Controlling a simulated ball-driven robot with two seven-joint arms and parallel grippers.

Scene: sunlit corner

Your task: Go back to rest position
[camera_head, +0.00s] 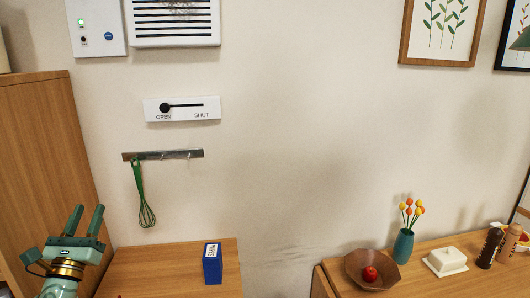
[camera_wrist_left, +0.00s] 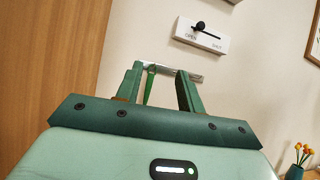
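My left gripper (camera_head: 86,221) is at the lower left of the head view, pointing up in front of the wooden cabinet side. Its two green fingers stand apart with nothing between them. In the left wrist view the left gripper (camera_wrist_left: 160,88) also shows open fingers, with the wall rail and whisk seen beyond them. My right gripper is in neither view.
A green whisk (camera_head: 146,205) hangs from a metal rail (camera_head: 163,155) below an OPEN/SHUT slider (camera_head: 182,107). A blue box (camera_head: 212,264) stands on the left counter (camera_head: 160,271). A bowl (camera_head: 355,268) with a red apple (camera_head: 370,273) and a vase (camera_head: 403,246) are on the right.

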